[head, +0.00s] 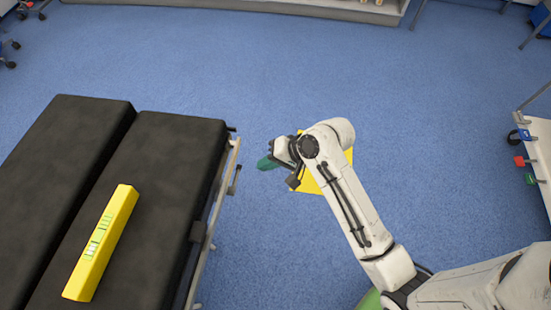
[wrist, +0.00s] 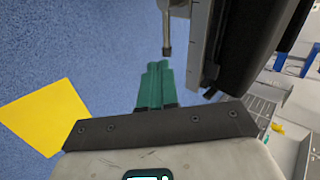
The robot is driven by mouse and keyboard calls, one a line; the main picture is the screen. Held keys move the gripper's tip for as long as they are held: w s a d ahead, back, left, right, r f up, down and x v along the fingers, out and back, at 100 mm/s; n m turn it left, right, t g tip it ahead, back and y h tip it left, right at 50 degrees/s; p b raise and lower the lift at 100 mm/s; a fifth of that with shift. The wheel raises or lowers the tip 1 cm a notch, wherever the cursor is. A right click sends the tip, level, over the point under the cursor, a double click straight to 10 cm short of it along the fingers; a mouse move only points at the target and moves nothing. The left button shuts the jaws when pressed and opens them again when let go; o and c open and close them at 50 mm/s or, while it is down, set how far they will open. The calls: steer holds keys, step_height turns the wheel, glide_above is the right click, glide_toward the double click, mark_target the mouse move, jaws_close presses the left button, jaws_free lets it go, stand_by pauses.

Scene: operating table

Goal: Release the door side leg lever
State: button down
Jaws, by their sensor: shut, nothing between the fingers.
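The operating table has black pads (head: 165,165) and a metal side rail (head: 216,205) along its right edge. A small lever (head: 235,180) sticks out from this rail near the table's far right corner. In the wrist view a grey rod-like lever (wrist: 167,38) with a dark tip stands beside the rail (wrist: 198,45). I cannot tell from a label whether it is the door side leg lever. My gripper (head: 267,163) has green fingers and is to the right of the lever, apart from it. In the wrist view its fingers (wrist: 159,65) are together and empty, just short of the lever tip.
A yellow spirit level (head: 101,243) lies on the black pad. A yellow square (head: 341,172) shows on the blue floor behind my arm. A white cart (head: 540,150) with coloured clips stands at the right edge. The floor (head: 290,75) beyond the table is clear.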

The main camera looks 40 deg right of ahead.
steer(key=b+x, duration=0.1)
steer(key=x, duration=0.6)
steer(key=shift+w+a+b, duration=0.3)
steer(key=shift+w+a, duration=0.05)
